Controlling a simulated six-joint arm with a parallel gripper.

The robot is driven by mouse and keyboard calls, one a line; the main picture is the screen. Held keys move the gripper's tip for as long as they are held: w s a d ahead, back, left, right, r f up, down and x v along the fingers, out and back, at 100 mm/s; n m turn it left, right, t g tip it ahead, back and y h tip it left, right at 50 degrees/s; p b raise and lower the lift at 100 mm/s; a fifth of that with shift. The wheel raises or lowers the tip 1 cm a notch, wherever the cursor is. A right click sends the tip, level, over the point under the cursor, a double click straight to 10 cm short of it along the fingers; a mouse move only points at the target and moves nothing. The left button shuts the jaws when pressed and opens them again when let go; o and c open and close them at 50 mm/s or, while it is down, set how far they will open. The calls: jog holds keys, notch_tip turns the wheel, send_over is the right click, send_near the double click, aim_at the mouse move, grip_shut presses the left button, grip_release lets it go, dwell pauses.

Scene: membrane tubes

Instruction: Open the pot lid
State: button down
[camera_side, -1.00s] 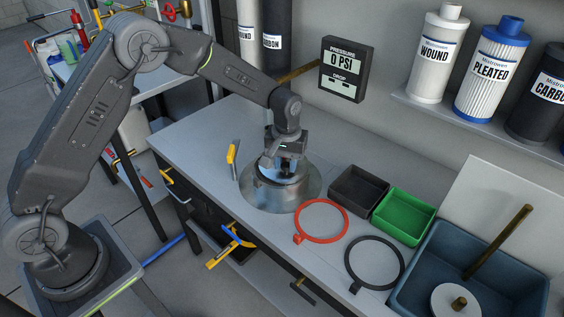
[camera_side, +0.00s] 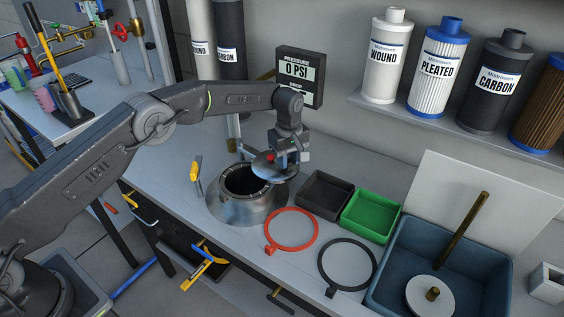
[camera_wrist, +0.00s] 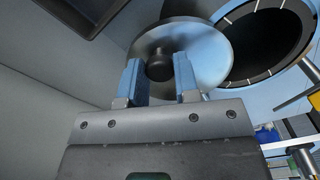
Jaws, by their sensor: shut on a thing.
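The pot (camera_side: 236,206) is a silver metal vessel on the grey bench, and its round dark mouth is uncovered. The pot lid (camera_side: 266,172) is a round silver disc held in the air above and to the right of the mouth, slightly tilted. My gripper (camera_side: 286,156) is shut on the lid's knob. In the wrist view my gripper (camera_wrist: 162,85) has its two blue-grey fingers on either side of the dark knob of the lid (camera_wrist: 205,40). The pot's dark mouth (camera_wrist: 265,45) shows beside the lid there.
A black bin (camera_side: 325,194) and a green bin (camera_side: 371,215) stand right of the pot. A red ring (camera_side: 291,250) and a black ring (camera_side: 347,288) lie in front. A yellow-handled tool (camera_side: 195,172) is left. The pressure gauge (camera_side: 299,76) hangs behind my gripper.

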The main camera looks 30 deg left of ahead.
jog(key=shift+w+n, duration=0.4)
jog(key=shift+w, duration=0.35)
jog(key=c, duration=0.8)
grip_release()
jog(key=shift+c, duration=0.2)
notch_tip(320, 180, up, 8)
jog(key=shift+f, duration=0.25)
